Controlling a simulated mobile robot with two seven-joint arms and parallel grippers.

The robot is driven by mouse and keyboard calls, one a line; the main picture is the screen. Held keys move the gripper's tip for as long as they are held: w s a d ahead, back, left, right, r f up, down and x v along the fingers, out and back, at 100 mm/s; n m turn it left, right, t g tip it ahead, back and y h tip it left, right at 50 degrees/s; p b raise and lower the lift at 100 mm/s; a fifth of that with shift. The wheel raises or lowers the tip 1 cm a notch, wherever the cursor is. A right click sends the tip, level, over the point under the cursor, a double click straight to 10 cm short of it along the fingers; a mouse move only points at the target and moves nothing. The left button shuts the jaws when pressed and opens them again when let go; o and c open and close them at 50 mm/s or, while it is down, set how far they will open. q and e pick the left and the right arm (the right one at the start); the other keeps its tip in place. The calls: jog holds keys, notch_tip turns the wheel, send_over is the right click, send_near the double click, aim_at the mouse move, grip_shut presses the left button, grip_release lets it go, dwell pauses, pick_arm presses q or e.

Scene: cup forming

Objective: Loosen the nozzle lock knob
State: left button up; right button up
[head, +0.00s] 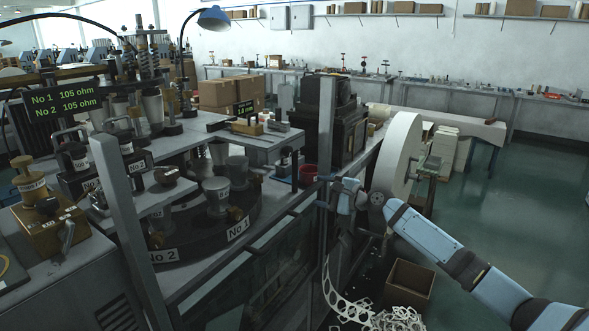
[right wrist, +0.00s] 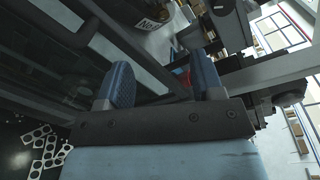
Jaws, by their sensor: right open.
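The cup forming machine (head: 215,215) fills the left and middle of the head view, with labels No 1 and No 2 on its dark round base. I cannot pick out the nozzle lock knob for certain among its small fittings. A bit of red shows past the fingers. My left gripper is not in view.
A grey post (head: 326,125) and the frame rail stand close to my right gripper. A large white paper roll (head: 398,155) is just right of it. Below are a cardboard box (head: 410,283) and paper scraps (head: 395,319). The floor to the right is open.

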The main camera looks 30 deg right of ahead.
aim_at(291, 152)
jog(key=w+d+r+m+t, duration=0.1)
jog(key=w+d+r+m, duration=0.15)
jog(key=d+r, duration=0.35)
jog(key=x, duration=0.4)
jog(key=a+r+x, duration=0.1)
jog(key=x, duration=0.7)
jog(key=shift+s+a+r, duration=0.15)
jog(key=shift+s+a, duration=0.05)
jog(key=shift+a, duration=0.2)
jog(key=shift+w+a, duration=0.25)
jog(key=shift+w, duration=0.35)
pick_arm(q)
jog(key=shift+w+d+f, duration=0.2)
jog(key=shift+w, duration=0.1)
